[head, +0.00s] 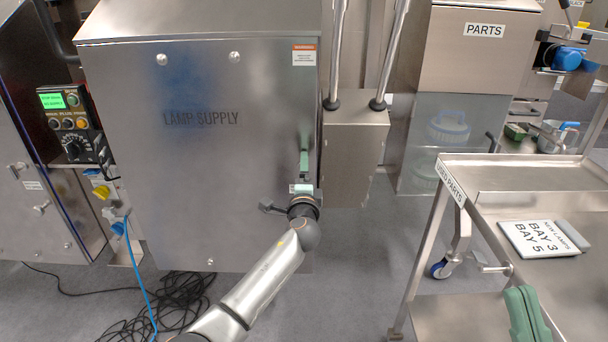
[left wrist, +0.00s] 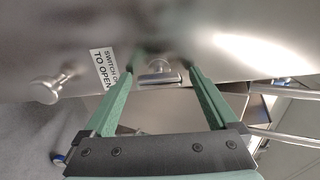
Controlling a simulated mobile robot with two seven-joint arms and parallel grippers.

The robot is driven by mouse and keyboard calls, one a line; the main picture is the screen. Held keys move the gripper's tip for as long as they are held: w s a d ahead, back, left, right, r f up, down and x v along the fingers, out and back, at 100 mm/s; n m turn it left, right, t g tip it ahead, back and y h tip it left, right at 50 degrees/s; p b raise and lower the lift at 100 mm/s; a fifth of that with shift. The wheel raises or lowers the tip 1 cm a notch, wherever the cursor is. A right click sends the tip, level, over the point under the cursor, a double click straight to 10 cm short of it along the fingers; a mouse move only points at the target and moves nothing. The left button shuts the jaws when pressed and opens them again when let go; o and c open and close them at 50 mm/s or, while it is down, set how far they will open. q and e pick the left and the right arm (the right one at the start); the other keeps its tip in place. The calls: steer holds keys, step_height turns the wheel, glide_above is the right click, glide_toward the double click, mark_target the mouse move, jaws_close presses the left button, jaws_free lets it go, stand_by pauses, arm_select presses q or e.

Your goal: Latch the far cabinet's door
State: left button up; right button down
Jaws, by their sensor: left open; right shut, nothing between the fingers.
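The lamp supply cabinet's steel door (head: 200,120) fills the middle of the head view and looks flat against its body, with no clear gap showing. My left gripper (head: 304,175) is at the door's right edge, partly hidden behind its own wrist. In the left wrist view the left gripper (left wrist: 163,74) is open, with its green fingers on either side of a small metal latch handle (left wrist: 158,78). I cannot tell whether they touch it. My right gripper (head: 521,293) is shut and empty over the trolley at the lower right.
A steel trolley (head: 500,172) holds a lamp sign (head: 538,238) at the right. A control box (head: 72,122) with a green display is at the left. Dark cables (head: 180,300) lie on the floor. A PARTS cabinet (head: 470,60) stands behind. A label (left wrist: 104,68) and knob (left wrist: 46,90) are near the latch.

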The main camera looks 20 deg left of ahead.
arm_select(q)
steer(key=shift+s, duration=0.1)
steer(key=shift+s+d, duration=0.1)
steer(key=shift+s, duration=0.2)
steer(key=p+v, duration=0.3)
steer(key=v, duration=0.8)
steer(key=shift+s+p, duration=0.3)
steer(key=shift+p, duration=0.05)
arm_select(e)
steer(key=shift+w+d+r+m+h, duration=0.25)
steer(key=shift+w+r+m+h, duration=0.35)
steer(key=shift+r+h, duration=0.35)
arm_select(q)
steer(key=shift+d, duration=0.15)
arm_select(e)
steer(key=shift+r, duration=0.1)
